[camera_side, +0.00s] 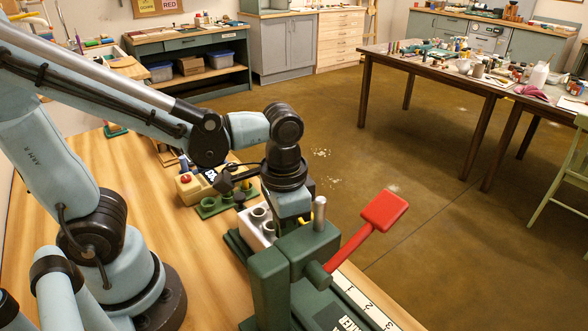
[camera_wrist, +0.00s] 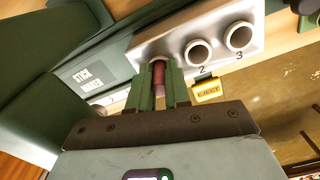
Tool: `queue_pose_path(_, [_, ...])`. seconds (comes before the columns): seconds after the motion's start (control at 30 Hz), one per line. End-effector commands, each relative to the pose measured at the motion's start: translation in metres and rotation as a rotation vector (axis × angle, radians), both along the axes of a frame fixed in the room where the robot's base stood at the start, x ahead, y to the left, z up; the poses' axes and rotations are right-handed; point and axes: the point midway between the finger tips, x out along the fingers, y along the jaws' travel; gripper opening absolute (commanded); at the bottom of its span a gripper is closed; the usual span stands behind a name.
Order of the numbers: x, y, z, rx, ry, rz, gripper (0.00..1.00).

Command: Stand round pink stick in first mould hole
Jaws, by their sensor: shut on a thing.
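In the wrist view the white mould block (camera_wrist: 185,32) has a row of round holes. The second hole (camera_wrist: 198,53) and third hole (camera_wrist: 239,37) are numbered and look empty. My gripper (camera_wrist: 158,68) is shut on the round pink stick (camera_wrist: 157,80), which lies between its green fingers. The stick's far end lines up with the first hole (camera_wrist: 157,60); I cannot tell how deep it is in the hole. In the side view the mould block (camera_side: 256,234) shows partly behind the green press; my fingertips and the stick are hidden there.
The green stick maker (camera_side: 270,285) with its red lever (camera_side: 370,225) stands close beside my gripper. A yellow eject label (camera_wrist: 208,90) is by the mould. A green holder (camera_side: 212,205) and a beige box with a red button (camera_side: 190,188) stand behind.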

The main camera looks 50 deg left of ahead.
Motion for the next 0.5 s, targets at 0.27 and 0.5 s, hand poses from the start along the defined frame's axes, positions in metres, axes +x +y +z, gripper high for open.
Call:
queue_pose_path(0.27, [-0.0001,0.0,0.0,0.0,0.0,0.0,0.34])
queue_pose_path(0.5, [0.0,0.0004,0.0,0.002,-0.001,0.0,0.47])
